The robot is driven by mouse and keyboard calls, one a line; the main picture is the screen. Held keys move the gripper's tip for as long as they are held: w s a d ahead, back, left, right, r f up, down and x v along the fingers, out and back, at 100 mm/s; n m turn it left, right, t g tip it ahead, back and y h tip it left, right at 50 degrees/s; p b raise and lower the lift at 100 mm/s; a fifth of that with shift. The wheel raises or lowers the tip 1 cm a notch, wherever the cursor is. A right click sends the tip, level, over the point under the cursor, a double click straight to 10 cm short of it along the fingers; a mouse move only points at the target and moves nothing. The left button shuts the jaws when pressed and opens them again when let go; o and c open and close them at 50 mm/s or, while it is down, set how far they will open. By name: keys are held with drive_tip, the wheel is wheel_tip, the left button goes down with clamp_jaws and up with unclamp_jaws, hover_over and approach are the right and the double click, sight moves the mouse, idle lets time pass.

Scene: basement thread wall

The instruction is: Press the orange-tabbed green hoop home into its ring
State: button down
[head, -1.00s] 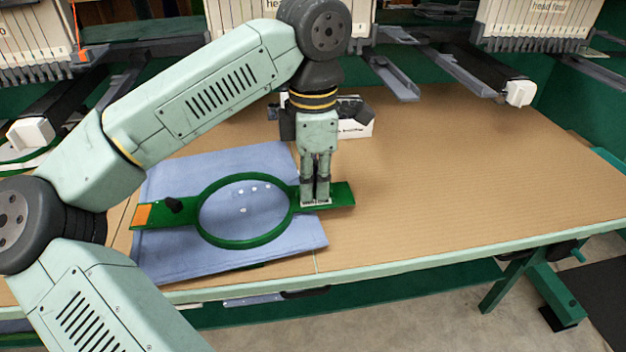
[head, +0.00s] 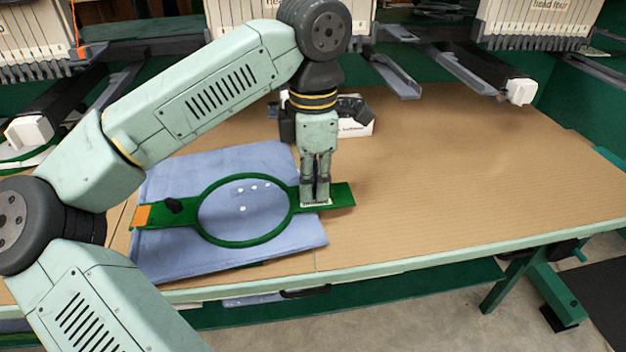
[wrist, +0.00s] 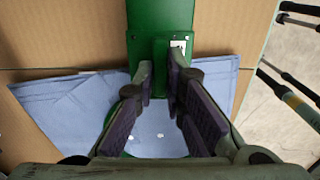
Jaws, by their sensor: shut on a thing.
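The green hoop (head: 205,232) with an orange tab (head: 142,216) on its left arm lies over blue cloth (head: 290,245) on the table. Several small white marks show on the cloth inside it. My gripper (head: 315,198) points straight down at the hoop's right arm and is shut on a raised part there, beside a white label. In the wrist view my gripper (wrist: 162,92) has its purple-padded fingers at the green arm (wrist: 160,20). The ring under the cloth is mostly hidden, so I cannot tell how deep the hoop sits.
A white box (head: 357,128) stands behind my gripper. Embroidery machine heads and grey arms (head: 392,75) line the back. The cardboard-brown tabletop (head: 460,170) is clear on the right, up to its pale front edge.

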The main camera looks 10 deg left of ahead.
drive_tip(key=shift+f, duration=0.15)
drive_tip(key=c, duration=1.6)
unclamp_jaws()
